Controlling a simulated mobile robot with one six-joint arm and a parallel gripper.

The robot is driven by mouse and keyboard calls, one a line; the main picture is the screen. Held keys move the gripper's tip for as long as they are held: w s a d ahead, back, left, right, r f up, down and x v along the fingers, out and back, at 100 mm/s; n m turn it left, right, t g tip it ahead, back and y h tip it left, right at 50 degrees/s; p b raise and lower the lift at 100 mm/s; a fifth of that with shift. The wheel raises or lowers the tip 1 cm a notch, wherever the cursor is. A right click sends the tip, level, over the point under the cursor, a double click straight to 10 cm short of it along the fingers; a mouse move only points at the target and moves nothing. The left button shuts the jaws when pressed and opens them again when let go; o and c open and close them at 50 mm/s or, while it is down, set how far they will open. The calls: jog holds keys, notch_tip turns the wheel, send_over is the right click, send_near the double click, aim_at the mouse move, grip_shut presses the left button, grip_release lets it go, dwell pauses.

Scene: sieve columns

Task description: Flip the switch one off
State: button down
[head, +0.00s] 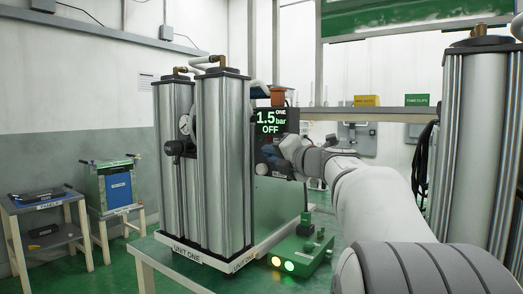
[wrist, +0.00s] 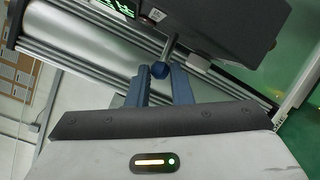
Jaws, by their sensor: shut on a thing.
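Switch one's lever (wrist: 170,46) shows in the wrist view as a thin metal stem with a rounded blue end, coming out of the dark control box (wrist: 215,25). My gripper (wrist: 160,72) is shut on the lever's end, with its two blue fingers on either side. In the head view my gripper (head: 270,154) is at the lower face of the box, and the lever is hidden there. The display (head: 270,121) above reads ONE, 1.5 bar, OFF.
The unit one metal columns (head: 221,160) stand close left of my gripper on a bench labelled UNIT ONE. A green box with lit lamps (head: 283,264) sits below. Another column unit (head: 472,140) stands at right. Low tables (head: 45,207) are at far left.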

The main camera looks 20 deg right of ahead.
jog(key=shift+s+d+n+g+y+p, duration=0.1)
jog(key=shift+d+n+g+y+p, duration=0.15)
jog(key=shift+n+y, duration=0.3)
jog(key=shift+d+n+g+y+p, duration=0.2)
jog(key=shift+n+y+p, duration=0.15)
jog(key=shift+y, duration=0.4)
jog(key=shift+f, duration=0.1)
jog(key=c, duration=1.3)
grip_release()
jog(key=shift+s, duration=0.1)
jog(key=p+v, duration=0.1)
jog(key=v, duration=0.6)
jog(key=shift+s+d, duration=0.2)
jog(key=shift+s, duration=0.1)
